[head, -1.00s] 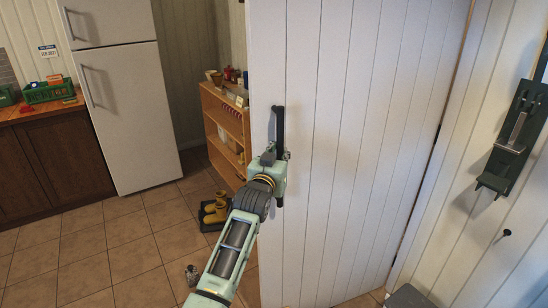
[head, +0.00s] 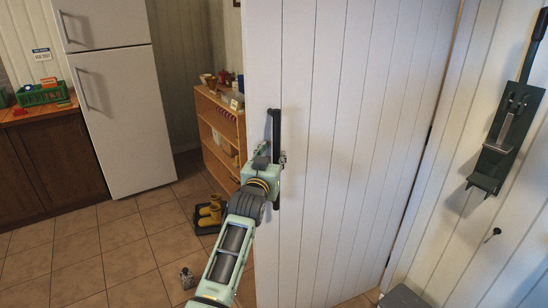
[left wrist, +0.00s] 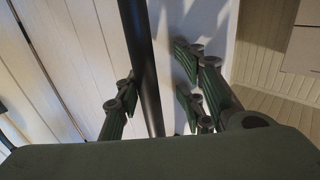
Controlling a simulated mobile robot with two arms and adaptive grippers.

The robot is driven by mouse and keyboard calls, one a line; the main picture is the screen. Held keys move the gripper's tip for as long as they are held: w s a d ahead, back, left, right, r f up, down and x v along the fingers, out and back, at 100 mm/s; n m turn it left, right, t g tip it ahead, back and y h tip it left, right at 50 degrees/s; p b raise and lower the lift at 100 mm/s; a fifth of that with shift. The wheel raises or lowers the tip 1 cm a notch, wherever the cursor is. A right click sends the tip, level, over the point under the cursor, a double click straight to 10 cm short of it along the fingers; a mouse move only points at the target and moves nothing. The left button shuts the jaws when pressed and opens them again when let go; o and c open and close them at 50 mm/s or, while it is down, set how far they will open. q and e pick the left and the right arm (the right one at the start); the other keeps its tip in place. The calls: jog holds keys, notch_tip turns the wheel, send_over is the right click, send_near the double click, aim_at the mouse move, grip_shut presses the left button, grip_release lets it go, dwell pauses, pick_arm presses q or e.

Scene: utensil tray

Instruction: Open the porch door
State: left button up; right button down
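The white plank door (head: 340,150) stands upright in the middle of the head view, its left edge in front of a shelf. A dark vertical bar handle (head: 276,130) is near that edge. My left gripper (head: 272,162) is at the handle's lower half. In the left wrist view, the handle (left wrist: 142,60) runs between the fingers of my left gripper (left wrist: 157,92). The fingers are spread, with a visible gap between the bar and the right-hand fingers. My right gripper is in neither view.
A wooden shelf (head: 222,135) with small items stands behind the door's left edge, yellow boots (head: 210,212) on the floor by it. A white fridge (head: 115,110) is further left. A dark green lever device (head: 505,130) hangs on the right wall. Tiled floor at left is mostly clear.

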pick_arm(q)
jog(key=shift+d, duration=0.2)
jog(key=shift+d, duration=0.1)
jog(key=shift+s, duration=0.4)
jog(key=s+a, duration=0.2)
jog(key=s, duration=0.9)
